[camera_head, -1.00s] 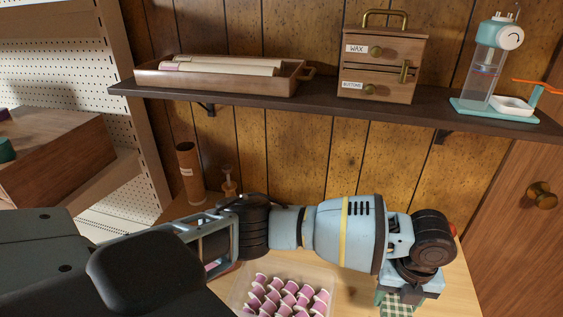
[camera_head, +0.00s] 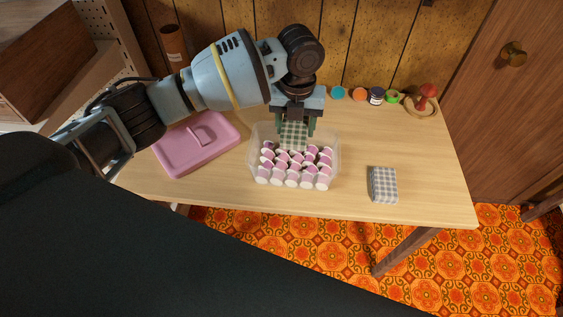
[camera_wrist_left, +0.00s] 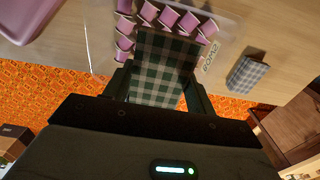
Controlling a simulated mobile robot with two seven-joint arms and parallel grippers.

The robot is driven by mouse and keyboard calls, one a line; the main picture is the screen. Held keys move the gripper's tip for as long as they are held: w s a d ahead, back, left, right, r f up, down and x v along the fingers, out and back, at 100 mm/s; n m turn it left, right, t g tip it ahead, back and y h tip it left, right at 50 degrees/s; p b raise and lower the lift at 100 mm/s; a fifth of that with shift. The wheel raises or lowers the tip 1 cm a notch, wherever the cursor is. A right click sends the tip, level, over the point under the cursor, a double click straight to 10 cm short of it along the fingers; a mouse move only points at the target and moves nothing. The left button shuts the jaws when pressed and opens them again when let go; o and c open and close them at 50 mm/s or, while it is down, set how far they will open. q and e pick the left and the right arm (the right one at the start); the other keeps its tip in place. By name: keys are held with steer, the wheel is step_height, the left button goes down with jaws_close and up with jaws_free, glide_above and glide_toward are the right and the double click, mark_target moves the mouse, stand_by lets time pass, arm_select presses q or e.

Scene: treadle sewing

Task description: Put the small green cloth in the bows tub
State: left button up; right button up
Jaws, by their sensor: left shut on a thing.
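The small green checked cloth (camera_head: 293,135) is held in my left gripper (camera_head: 295,130), which is shut on it above the back part of a clear tub (camera_head: 335,160). The tub holds several pink and white spool-like pieces. In the left wrist view the green cloth (camera_wrist_left: 163,68) hangs between the fingers (camera_wrist_left: 157,90). There the tub (camera_wrist_left: 228,30) lies behind it, with a label reading BOWS partly visible on its wall. The cloth overlaps the pieces in view; whether it touches them I cannot tell. My right gripper is not in view.
A grey checked cloth block (camera_head: 383,185) lies on the table (camera_head: 430,170) right of the tub. A pink lid (camera_head: 197,145) lies to its left. Small jars (camera_head: 376,96) and a red pincushion-like thing (camera_head: 427,92) stand at the back right. The right front is mostly clear.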

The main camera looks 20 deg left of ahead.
mark_target(293, 160)
arm_select(q)
steer(key=shift+f, duration=5)
steer(key=shift+f, duration=0.15)
steer(key=o, duration=1)
step_height(293, 160, up, 12)
steer(key=shift+r, duration=0.15)
